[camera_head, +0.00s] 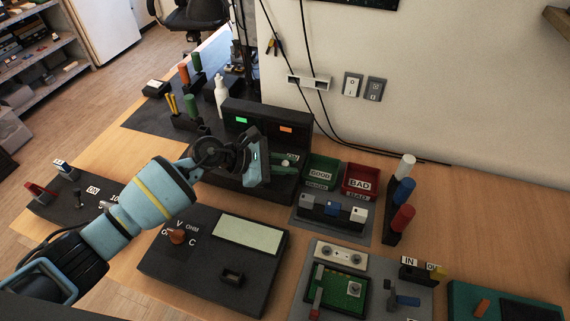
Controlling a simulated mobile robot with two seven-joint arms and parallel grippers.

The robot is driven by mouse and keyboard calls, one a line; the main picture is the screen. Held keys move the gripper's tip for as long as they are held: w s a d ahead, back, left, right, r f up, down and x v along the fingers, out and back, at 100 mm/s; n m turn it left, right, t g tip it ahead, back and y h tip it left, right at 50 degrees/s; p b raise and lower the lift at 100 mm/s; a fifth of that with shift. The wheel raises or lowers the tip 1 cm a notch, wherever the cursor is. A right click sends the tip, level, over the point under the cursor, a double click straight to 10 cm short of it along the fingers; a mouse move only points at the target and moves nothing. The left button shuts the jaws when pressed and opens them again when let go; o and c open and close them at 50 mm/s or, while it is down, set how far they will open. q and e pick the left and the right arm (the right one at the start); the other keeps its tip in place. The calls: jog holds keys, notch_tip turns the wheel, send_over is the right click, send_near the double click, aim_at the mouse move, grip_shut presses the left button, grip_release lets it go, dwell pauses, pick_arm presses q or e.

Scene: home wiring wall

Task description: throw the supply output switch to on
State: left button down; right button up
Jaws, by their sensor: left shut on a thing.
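The power supply (265,110) is a dark box at the back of the bench. It has a lit green display (241,120) and a lit orange display (286,129). My left gripper (266,164) is at the front face of the supply, below the displays. It is shut on a small part there, which appears to be the output switch. The switch is hidden behind the gripper, so its position cannot be told. A pale round part (286,163) shows just right of the gripper. My right gripper is not in view.
The green GOOD bin (321,172) and red BAD bin (360,181) stand right of the supply. A dark meter (205,262) lies in front. A white bottle (221,97) stands left of the supply. Black cables run along the wall. Bare wood shows at right.

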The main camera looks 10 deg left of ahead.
pick_arm(q)
jog(key=shift+w+r+n+g+y, duration=0.15)
jog(key=shift+w+n+g+y, duration=0.15)
jog(key=shift+w+n+g, duration=0.15)
jog(key=shift+g, duration=0.25)
jog(key=shift+w+d+n+g+y+b, duration=0.15)
jog(key=shift+w+n+g+y+b, duration=0.25)
jog(key=shift+n+g, duration=0.5)
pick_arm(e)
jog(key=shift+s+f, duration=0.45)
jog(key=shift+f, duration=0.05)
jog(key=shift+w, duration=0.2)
pick_arm(q)
jog(key=c, duration=1.7)
grip_release()
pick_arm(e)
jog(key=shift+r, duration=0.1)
pick_arm(q)
jog(key=shift+v, duration=3.9)
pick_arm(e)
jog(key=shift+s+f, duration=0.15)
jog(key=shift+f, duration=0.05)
